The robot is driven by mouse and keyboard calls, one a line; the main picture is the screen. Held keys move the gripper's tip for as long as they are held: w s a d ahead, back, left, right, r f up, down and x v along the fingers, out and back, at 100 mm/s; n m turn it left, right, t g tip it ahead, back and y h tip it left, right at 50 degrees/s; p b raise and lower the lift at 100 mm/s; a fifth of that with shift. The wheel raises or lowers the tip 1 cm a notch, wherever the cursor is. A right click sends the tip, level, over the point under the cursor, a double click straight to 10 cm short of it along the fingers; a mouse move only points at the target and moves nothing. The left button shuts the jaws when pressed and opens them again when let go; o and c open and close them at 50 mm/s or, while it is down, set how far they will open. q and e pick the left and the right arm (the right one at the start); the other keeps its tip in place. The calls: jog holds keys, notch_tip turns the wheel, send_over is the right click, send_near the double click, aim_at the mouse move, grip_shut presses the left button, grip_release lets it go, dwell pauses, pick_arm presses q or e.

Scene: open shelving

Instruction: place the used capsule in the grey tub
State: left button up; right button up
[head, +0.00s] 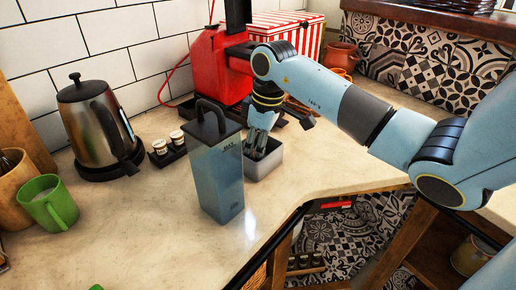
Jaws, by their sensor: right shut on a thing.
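The grey tub (269,166) stands on the counter behind and to the right of a tall blue-grey container, which hides its left part. My right gripper (257,152) points down at the tub, with its fingertips at or just inside the opening. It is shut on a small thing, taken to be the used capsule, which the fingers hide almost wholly. How deep it sits in the tub I cannot tell. My left gripper is out of view.
The tall container (216,172) with a dark handled lid stands close to the tub. A red machine (214,68) is behind. A kettle (92,120), a black holder (167,155) with two small pale pots and a green mug (48,202) are left.

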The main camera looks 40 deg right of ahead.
jog(key=o, duration=0.5)
jog(key=shift+f, duration=0.15)
notch_tip(320, 180, up, 12)
jog(key=s, duration=0.1)
jog(key=shift+s+d, duration=0.3)
jog(key=shift+s, duration=0.1)
